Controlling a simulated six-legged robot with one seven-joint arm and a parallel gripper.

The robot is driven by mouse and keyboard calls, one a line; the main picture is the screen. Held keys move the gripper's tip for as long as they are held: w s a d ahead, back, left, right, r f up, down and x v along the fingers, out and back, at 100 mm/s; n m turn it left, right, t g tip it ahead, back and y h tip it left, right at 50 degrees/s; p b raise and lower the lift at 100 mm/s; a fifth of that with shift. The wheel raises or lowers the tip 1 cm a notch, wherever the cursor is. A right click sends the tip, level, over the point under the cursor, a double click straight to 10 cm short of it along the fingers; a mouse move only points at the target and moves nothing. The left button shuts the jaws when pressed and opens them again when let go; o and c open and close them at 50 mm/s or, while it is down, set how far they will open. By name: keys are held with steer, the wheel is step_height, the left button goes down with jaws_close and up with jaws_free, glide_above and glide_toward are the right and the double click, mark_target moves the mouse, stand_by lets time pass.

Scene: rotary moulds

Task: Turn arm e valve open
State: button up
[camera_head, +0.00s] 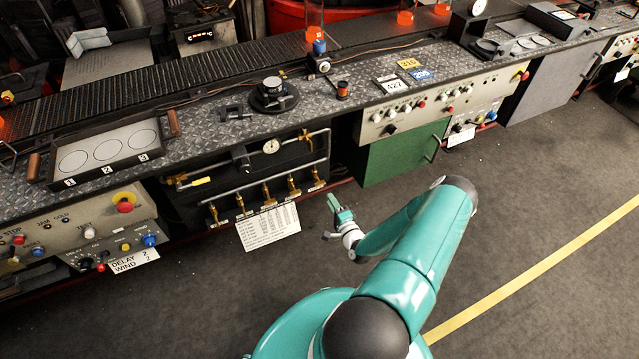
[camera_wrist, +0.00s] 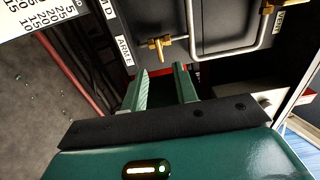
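The arm E valve is a small brass valve (camera_wrist: 158,43) on the dark panel in the wrist view, beside a white label reading "ARM E" (camera_wrist: 124,50). In the head view it appears to be the rightmost brass valve (camera_head: 317,178) of the lower row. My gripper (camera_wrist: 163,80) has its two green fingers spread with nothing between them. Its tips point toward the valve and look apart from it. In the head view my gripper (camera_head: 334,201) is just in front of the panel's right end, below the valve. Whether the valve is open or shut is unclear.
Several similar brass valves (camera_head: 267,194) stand close to the left. A printed white sheet (camera_head: 268,228) hangs below them. Silver pipes (camera_head: 245,187) and a gauge (camera_head: 270,146) are above. A label reading "MAIN" (camera_wrist: 279,21) is nearby. A green cabinet (camera_head: 400,152) stands right; the floor is clear.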

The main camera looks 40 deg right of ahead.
mark_target(320, 183)
steer(key=x, duration=0.9)
steer(key=shift+w, duration=0.4)
jaws_close()
